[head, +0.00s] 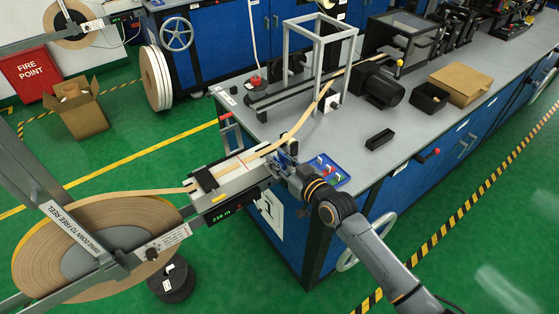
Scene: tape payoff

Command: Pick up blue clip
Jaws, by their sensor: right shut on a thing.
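My right gripper (281,162) is at the right end of the tape guide unit (228,180), beside the blue tray (341,179). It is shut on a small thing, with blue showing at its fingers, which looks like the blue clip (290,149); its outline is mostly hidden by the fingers. Red, green and pale clips (326,169) lie in the tray. The tan tape (305,117) runs from the guide unit up toward the bench machine. My left gripper is not in view.
A large tape reel (95,240) stands at the lower left. A metal frame (318,50), a dark motor (378,85), a black bin (430,98) and a small black block (380,139) stand on the grey bench. The bench front right of the tray is clear.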

